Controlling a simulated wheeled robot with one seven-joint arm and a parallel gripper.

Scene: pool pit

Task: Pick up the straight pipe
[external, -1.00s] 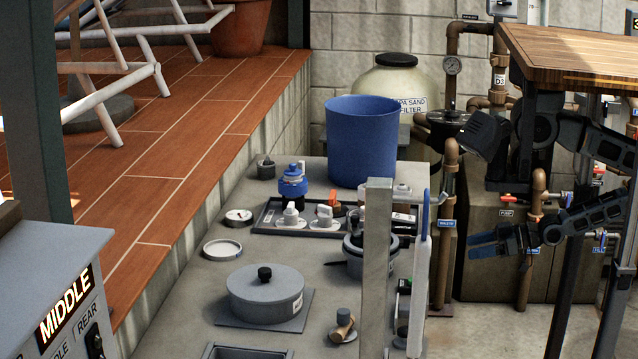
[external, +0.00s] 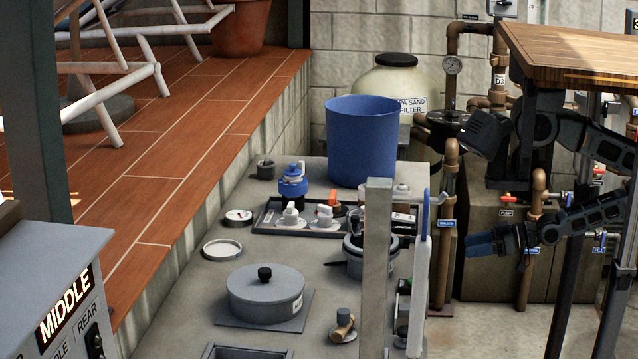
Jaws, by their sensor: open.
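My gripper (external: 481,244) is at the right, with blue fingertips pointing left. It is open and empty, in front of the upright brown pipework and apart from the grey bench (external: 190,300). I cannot clearly tell which thing is the straight pipe. A short tan pipe-like piece with a grey end (external: 343,325) is on a small round plate near the bench's front. A long white tube-like thing (external: 419,290) stands upright beside the grey post, to the left of my gripper. Neither touches my gripper.
A grey upright post (external: 377,270) stands between the bench things and my gripper. A blue bucket (external: 361,140), a lidded grey pot (external: 265,295) and a dark tray of fittings (external: 262,217) stand on the bench. A wooden tabletop (external: 575,50) hangs over my arm.

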